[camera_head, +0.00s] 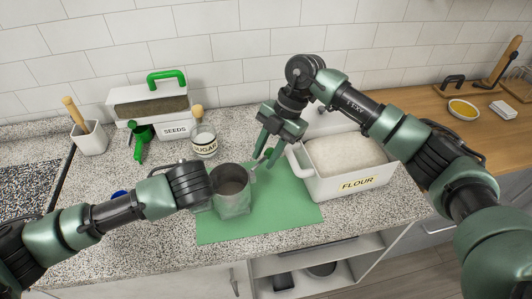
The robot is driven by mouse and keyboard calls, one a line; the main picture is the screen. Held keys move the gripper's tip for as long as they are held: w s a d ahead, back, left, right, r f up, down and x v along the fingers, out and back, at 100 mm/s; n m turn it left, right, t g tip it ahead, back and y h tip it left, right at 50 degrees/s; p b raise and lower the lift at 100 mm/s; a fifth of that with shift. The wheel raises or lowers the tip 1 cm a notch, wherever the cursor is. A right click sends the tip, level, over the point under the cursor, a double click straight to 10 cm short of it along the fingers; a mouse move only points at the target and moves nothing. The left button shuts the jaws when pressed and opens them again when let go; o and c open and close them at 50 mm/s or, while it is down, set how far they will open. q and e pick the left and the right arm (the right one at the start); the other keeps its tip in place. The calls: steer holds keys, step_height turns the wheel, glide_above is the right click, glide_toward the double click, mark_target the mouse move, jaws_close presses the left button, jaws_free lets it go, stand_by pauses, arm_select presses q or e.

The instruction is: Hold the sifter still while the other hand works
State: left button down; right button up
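The sifter (234,203), a grey metal cup with an open top, stands upright on the green mat (290,215). A small part sticks out at its right side. My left gripper (205,190) is at the sifter's left side, level with its body. Its fingers are mostly hidden, so I cannot tell whether they grip it. My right gripper (267,151) points down just behind and right of the sifter, above the mat's back edge. Its two green fingers are apart with nothing visible between them.
A white flour bin (357,185) stands right of the mat, close to my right gripper. Behind are a sugar jar (204,145), a seeds box (175,131), a green scoop (139,140) and a white holder (92,140). The mat's front is clear.

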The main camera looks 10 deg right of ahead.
jaws_close()
stand_by(1.4)
